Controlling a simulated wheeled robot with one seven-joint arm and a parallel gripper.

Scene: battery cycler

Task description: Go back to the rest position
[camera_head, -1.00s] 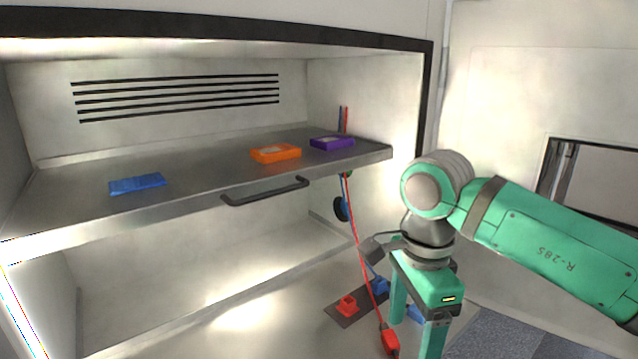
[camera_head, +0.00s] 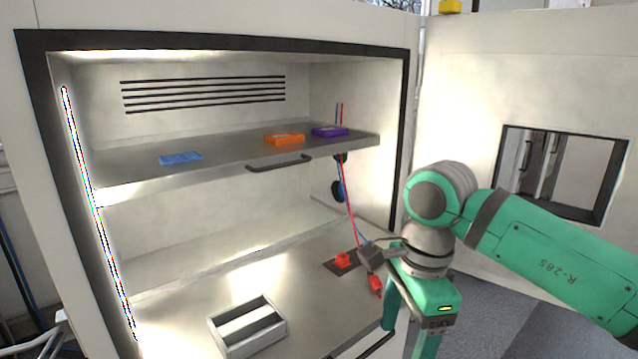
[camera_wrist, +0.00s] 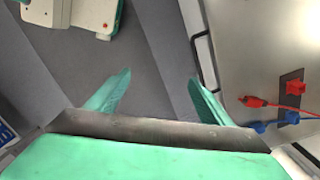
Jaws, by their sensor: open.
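My gripper (camera_head: 406,332) hangs from the green arm, pointing down, in front of the cabinet's right side. In the wrist view my gripper (camera_wrist: 160,80) has its two green fingers spread, with nothing between them and grey floor below. The head view cuts off its lower end.
The cabinet shelf (camera_head: 230,161) bears a blue (camera_head: 181,158), an orange (camera_head: 284,139) and a purple item (camera_head: 330,131). Below are a grey tray (camera_head: 274,341) and a red socket (camera_head: 342,260). A red plug (camera_wrist: 252,102) and blue plug (camera_wrist: 258,127) lie right of my fingers.

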